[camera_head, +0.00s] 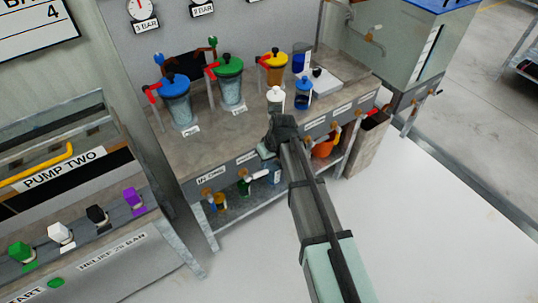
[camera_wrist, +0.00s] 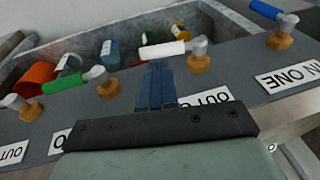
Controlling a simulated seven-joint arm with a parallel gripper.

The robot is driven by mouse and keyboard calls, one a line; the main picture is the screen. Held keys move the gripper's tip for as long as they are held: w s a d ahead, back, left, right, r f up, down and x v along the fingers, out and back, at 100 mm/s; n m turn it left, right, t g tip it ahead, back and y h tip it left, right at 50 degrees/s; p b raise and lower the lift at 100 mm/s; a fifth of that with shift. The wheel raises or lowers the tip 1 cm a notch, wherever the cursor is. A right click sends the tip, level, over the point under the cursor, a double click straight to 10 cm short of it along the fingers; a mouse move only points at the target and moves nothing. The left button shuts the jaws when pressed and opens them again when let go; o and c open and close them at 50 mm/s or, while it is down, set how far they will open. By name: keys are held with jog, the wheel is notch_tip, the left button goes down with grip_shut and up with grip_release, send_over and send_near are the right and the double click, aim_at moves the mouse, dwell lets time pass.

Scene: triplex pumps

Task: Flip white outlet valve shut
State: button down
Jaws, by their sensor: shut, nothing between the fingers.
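The white outlet valve handle (camera_wrist: 163,51) lies sideways in the wrist view, running left from its silver valve body (camera_wrist: 198,45) on a brass base. In the head view a white handle (camera_head: 258,177) shows at the bench front, below my arm's end. My gripper (camera_wrist: 156,68) is shut and empty. Its blue fingertips are beside the white handle's middle in the wrist view; I cannot tell whether they touch it. In the head view the fingertips are not clear behind my arm's end.
In the wrist view, a green handle (camera_wrist: 62,84) lies to the left and a blue handle (camera_wrist: 264,9) to the right on the same front panel. A bin with coloured items lies behind. Blue, green and yellow pots (camera_head: 176,100) (camera_head: 229,82) (camera_head: 275,66) stand on the bench above.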

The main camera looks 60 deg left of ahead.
aim_at(262, 172)
jog(key=shift+x, duration=1.8)
jog(key=shift+f, duration=0.1)
